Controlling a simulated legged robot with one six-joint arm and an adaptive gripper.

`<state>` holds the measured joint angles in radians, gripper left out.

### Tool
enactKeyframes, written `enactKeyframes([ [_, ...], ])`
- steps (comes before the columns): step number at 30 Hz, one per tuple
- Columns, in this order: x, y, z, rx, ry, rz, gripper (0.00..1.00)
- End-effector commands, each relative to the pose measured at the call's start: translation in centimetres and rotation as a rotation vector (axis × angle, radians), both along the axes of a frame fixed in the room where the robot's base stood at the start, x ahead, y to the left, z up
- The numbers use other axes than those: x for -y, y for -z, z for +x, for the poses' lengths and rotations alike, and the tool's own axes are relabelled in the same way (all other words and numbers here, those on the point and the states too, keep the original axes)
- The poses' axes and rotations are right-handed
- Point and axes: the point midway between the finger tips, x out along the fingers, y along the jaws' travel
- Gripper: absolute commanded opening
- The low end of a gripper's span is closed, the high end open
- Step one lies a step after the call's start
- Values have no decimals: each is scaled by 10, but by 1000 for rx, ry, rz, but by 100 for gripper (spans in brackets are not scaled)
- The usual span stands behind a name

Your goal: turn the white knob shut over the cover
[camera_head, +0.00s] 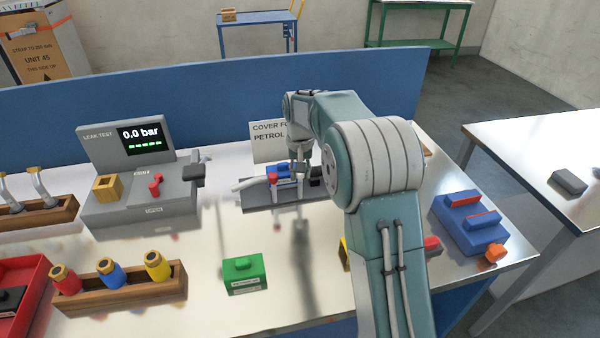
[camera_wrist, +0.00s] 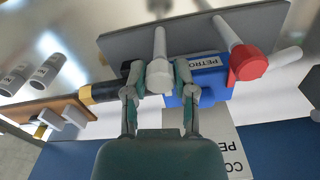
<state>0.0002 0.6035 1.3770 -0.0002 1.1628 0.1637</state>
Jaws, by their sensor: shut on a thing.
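In the wrist view a white knob (camera_wrist: 158,77) on a pale stem stands beside a blue block (camera_wrist: 208,78) labelled "PETRO…", with a red knob (camera_wrist: 249,63) to its right. My gripper (camera_wrist: 160,72) has one finger on each side of the white knob and is shut on it. In the head view my gripper (camera_head: 302,166) reaches down to the fixture, where the blue block (camera_head: 280,170) and the red knob (camera_head: 272,178) show. The white knob is hard to make out there. I cannot tell how far it is turned.
A sign reading "COVER FO… PETROL" (camera_head: 268,141) stands behind the fixture's grey plate (camera_head: 257,197). A leak tester (camera_head: 130,142) reading 0.0 bar is at left. A green block (camera_head: 243,270) is in front, and a blue block with red strips (camera_head: 459,226) lies at right.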

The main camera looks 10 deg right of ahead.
Motion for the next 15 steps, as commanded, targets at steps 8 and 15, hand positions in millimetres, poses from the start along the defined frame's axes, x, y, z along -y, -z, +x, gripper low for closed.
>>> enactKeyframes([
  [8, -1, 0, 2, 9, -6, 1, 0],
  [15, -1, 0, 2, 8, -5, 1, 69],
])
